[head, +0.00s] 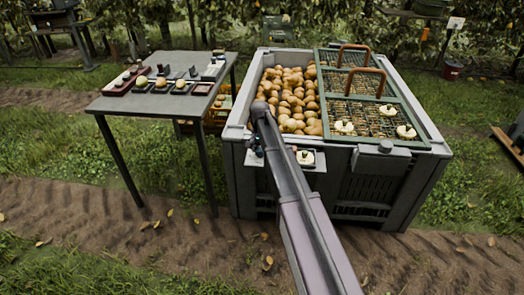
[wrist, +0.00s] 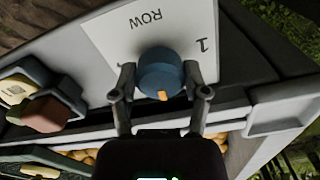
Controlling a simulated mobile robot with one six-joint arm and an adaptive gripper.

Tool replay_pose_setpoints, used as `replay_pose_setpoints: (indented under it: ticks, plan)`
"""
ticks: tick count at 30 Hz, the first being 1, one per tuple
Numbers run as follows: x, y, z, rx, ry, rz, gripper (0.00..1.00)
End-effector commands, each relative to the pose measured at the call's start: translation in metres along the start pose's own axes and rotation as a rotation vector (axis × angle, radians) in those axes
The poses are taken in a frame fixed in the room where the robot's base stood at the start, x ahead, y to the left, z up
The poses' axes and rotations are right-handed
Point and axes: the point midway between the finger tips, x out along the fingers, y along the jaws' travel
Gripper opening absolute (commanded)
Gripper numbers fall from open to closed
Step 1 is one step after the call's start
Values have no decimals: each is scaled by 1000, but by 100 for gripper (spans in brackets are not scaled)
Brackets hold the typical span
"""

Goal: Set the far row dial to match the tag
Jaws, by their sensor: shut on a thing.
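The blue dial (wrist: 158,72) sits on a white panel (wrist: 117,35) printed "ROW" with a "1" at the right, seen upside down or tilted in the wrist view. The dial's orange mark is on its lower edge in that view. My gripper (wrist: 160,82) has one finger on each side of the dial and is shut on it. In the head view my arm reaches to the front of the grey bin, and it hides most of the gripper and the dial. No readable tag shows.
The grey bin (head: 232,133) holds many pears (head: 290,92), with green-framed mesh lids (head: 335,104) on its right. A grey table (head: 118,103) with small trays stands at left. In the wrist view, a reddish block (wrist: 44,114) in a dark holder is left of my gripper.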

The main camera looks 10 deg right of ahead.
Motion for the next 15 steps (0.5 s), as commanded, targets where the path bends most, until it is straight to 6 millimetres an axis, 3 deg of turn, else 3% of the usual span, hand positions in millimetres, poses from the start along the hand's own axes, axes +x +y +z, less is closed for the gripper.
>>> replay_pose_setpoints:
  ticks: [15]
  plan:
    - [0,6,-1,369,2,8,12]
